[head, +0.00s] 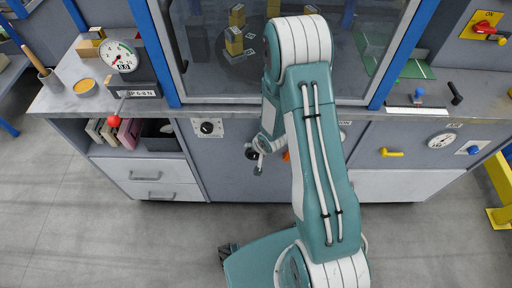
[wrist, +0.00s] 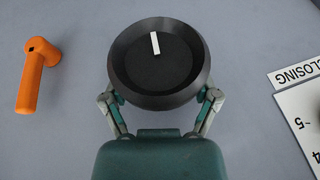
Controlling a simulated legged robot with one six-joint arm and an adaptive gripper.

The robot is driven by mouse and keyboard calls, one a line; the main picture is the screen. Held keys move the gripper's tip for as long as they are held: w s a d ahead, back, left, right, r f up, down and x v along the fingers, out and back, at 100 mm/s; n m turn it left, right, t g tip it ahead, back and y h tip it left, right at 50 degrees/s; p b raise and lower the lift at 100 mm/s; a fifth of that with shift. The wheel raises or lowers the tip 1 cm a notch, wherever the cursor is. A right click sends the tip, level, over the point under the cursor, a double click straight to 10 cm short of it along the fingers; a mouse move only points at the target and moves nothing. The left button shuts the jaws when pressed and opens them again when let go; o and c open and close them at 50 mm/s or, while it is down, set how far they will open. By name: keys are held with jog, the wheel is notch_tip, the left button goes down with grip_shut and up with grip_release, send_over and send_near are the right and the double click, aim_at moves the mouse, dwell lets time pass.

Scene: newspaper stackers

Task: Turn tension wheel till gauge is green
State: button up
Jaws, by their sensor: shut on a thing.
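The tension wheel seems to be the round black knob (wrist: 135,72) with a white mark in the wrist view. The mark points up, slightly left. My gripper (wrist: 160,98) has its fingers on either side of the wheel's lower rim and is shut on it. The wrist view shows a numbered white plate (wrist: 302,122) cut off at the right edge.
An orange handle (wrist: 35,75) sticks out left of the wheel. In the head view, another gauge (head: 441,141), a yellow handle (head: 391,153) and a blue knob (head: 473,150) are on the right panel. A dial (head: 119,55) stands on the left counter.

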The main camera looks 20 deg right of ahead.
jog(key=shift+s+a+f+g+h, duration=0.1)
jog(key=shift+s+f+g+h, duration=0.2)
jog(key=shift+s, duration=0.15)
jog(key=o, duration=1)
jog(key=shift+c, duration=0.2)
jog(key=shift+a, duration=0.1)
jog(key=shift+w+r, duration=0.15)
jog(key=shift+r, duration=0.05)
jog(key=shift+r, duration=0.15)
jog(key=v, duration=1.1)
jog(key=shift+s, duration=0.25)
jog(key=shift+r, duration=0.15)
